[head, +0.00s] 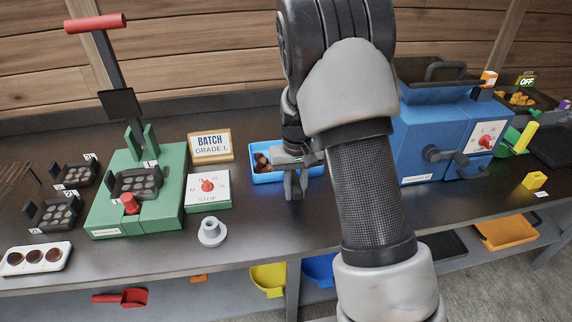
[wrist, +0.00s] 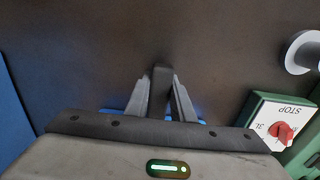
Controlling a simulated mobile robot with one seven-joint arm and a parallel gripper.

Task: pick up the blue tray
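The blue tray (head: 267,177) sits on the dark bench in the head view, with brown chestnuts (head: 262,161) at its left end. My gripper (head: 296,188) points down at the tray's near side and covers part of it. In the wrist view my fingers (wrist: 162,92) are close together, and slivers of blue show beside them behind the gripper body. Most of the tray is hidden there. I cannot tell whether the fingers touch or grip its wall.
A green machine (head: 110,190) and a STOP dial box (head: 208,192) stand left of the tray, with a grey knob-like piece (head: 212,232) in front. A large blue machine (head: 440,130) stands to the right. A BATCH sign (head: 211,146) stands behind left. The bench just before the gripper is clear.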

